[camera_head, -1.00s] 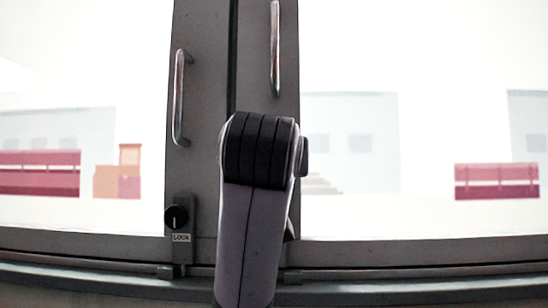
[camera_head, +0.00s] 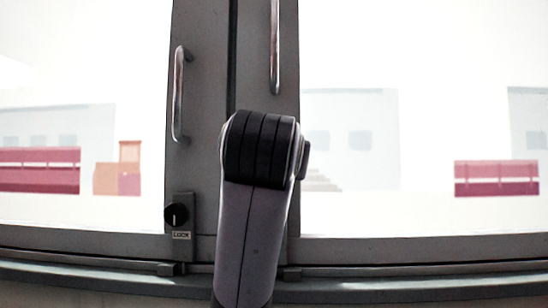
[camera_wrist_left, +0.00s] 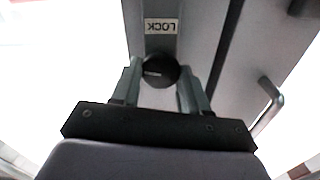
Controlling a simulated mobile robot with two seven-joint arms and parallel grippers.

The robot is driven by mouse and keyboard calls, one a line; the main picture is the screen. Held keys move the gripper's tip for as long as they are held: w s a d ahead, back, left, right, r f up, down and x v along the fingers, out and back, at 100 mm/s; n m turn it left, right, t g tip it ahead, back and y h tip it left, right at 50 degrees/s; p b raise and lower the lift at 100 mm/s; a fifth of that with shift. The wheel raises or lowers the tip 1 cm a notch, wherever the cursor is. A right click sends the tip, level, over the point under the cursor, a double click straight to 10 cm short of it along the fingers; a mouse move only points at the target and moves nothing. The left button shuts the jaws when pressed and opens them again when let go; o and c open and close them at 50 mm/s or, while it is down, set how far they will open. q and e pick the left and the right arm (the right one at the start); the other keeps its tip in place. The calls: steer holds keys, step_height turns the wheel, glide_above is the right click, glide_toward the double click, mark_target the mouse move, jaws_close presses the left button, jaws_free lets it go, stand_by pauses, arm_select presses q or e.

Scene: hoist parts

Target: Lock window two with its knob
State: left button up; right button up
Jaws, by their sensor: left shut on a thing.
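In the left wrist view a round black knob (camera_wrist_left: 158,70) with a short white mark sits on a grey frame. The mark lies nearly level across it in that view. A LOCK label (camera_wrist_left: 161,26) shows upside down beside it. My left gripper (camera_wrist_left: 160,82) has one finger on each side of this knob and is shut on it. In the head view my arm hides this knob and the gripper fingers. Another black knob (camera_head: 176,215), with an upright white mark and its own LOCK label (camera_head: 181,235), shows on the left frame. My right gripper is in neither view.
A bar handle (camera_head: 178,95) stands on the left window frame and a second one (camera_head: 275,50) on the right frame. A handle (camera_wrist_left: 270,92) also shows right of the gripper in the wrist view. A sill rail (camera_head: 400,270) runs below.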

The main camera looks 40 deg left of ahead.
arm_select(q)
steer(key=shift+w+d+f+m+p, duration=0.1)
steer(key=shift+m+p, duration=1.1)
steer(key=shift+m, duration=2.75)
steer(key=shift+d+f+m+p, duration=0.1)
steer(key=shift+m+p, duration=1.05)
steer(key=shift+m, duration=3.1)
steer(key=o, duration=1)
